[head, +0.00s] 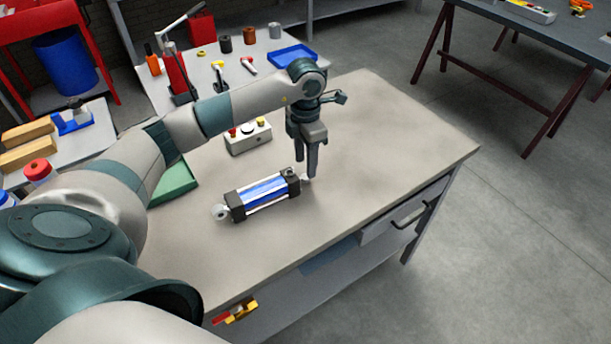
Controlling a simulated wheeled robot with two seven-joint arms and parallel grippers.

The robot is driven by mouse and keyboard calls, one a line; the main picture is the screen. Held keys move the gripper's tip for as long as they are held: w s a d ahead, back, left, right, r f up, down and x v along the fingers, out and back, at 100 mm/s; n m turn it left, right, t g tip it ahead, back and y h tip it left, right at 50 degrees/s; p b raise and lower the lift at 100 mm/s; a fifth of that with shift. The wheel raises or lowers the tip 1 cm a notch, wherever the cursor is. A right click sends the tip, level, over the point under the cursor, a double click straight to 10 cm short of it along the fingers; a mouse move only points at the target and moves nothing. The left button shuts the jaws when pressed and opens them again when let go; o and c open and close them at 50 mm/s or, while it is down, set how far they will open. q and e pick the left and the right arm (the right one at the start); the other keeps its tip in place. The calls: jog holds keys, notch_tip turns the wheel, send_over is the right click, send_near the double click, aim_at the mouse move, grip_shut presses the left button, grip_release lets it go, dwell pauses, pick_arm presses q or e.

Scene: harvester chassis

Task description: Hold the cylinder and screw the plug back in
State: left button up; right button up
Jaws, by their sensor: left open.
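A hydraulic or pneumatic cylinder (264,193) with a blue barrel and dark end blocks lies on the grey workbench (400,150). A light eye end shows at its left, and a small light tip at its right. My left gripper (309,174) points down at the cylinder's right end, its fingers close beside that end. It is open, and I see nothing held in it. I cannot make out the plug in this view. My right gripper is not in view.
A control box (248,138) with buttons stands behind the cylinder. A green tray (174,184) is at the bench's left, partly behind my arm. A side table behind holds a blue tray (292,56) and several small parts. The bench's right half is clear.

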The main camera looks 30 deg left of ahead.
aim_at(304, 176)
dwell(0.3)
pick_arm(q)
jog(key=shift+s+a+f+p, duration=0.1)
jog(key=shift+a+f+p, duration=0.05)
jog(key=shift+f+p, duration=0.75)
notch_tip(304, 176, down, 2)
jog(key=shift+f+p, duration=0.1)
jog(key=shift+p, duration=0.35)
jog(key=shift+f, duration=0.6)
jog(key=shift+a, duration=0.1)
grip_shut()
